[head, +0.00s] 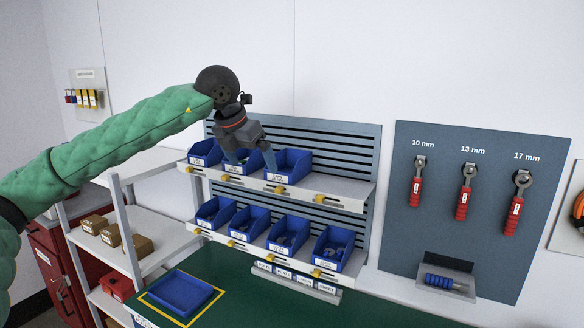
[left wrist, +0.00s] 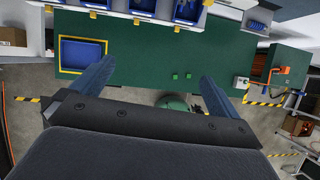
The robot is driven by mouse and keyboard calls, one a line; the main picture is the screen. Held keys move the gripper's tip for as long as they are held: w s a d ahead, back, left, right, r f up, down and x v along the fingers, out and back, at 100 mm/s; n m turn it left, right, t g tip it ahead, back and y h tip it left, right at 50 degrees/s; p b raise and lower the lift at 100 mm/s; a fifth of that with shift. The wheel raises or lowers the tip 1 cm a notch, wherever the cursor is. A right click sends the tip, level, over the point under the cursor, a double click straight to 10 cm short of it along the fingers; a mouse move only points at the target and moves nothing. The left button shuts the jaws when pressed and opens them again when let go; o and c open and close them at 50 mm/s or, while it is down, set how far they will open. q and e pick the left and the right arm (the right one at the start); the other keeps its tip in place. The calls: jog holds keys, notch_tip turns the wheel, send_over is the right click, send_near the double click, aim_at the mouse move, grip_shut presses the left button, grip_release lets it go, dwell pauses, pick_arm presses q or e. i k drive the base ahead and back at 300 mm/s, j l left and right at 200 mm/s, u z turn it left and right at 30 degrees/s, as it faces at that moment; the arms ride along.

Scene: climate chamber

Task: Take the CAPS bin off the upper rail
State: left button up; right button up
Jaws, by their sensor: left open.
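Three blue bins stand on the upper rail (head: 330,192) in the head view: a left bin (head: 203,157), a middle bin (head: 240,169) and a right bin (head: 292,168). Each has a white front label too small to read, so I cannot tell which is CAPS. My left gripper (head: 251,160) is open and points down in front of the middle and right bins, partly hiding both. I see nothing held between its fingers, which are also spread apart in the left wrist view (left wrist: 155,88). My right gripper is not in view.
Several blue bins stand on the lower rail (head: 210,233), with yellow clips along both rails. A blue tray (head: 180,293) lies in a yellow outline on the green bench (head: 245,308). A tool panel (head: 440,220) with three red-handled wrenches hangs at right. A shelf with boxes (head: 112,235) stands left.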

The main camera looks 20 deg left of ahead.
aim_at(293, 165)
jog(key=i, duration=0.85)
